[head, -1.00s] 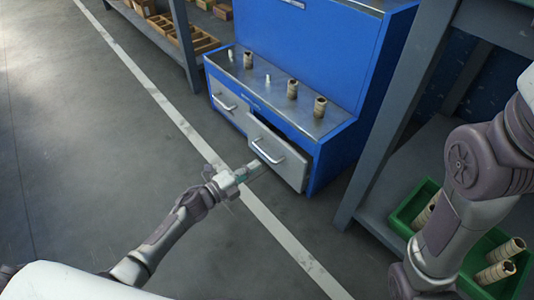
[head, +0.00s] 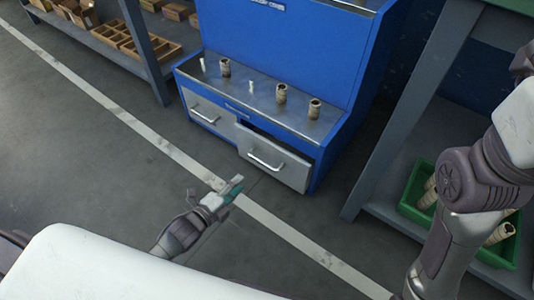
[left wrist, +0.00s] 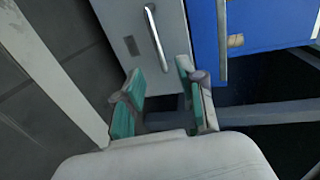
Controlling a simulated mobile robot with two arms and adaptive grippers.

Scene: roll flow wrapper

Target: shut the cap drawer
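The blue cabinet (head: 325,172) has two grey drawers side by side below its metal top. The right drawer (head: 290,172) stands partly out, with a dark gap above its front. The left drawer (head: 203,115) looks shut. I cannot read which one is the cap drawer. My left gripper (head: 238,189) is in front of the right drawer, below and left of its bar handle (head: 265,161), and apart from it. In the left wrist view its teal-padded fingers (left wrist: 158,72) are spread and empty, with a grey drawer front and handle (left wrist: 155,38) beyond them. My right gripper is not in view.
Several roll-like pieces (head: 281,93) stand on the cabinet's metal top. A grey bench with a green crate (head: 407,204) on its lower shelf stands at the right. A shelf with wooden trays (head: 150,50) is at the back left. The floor at left is clear.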

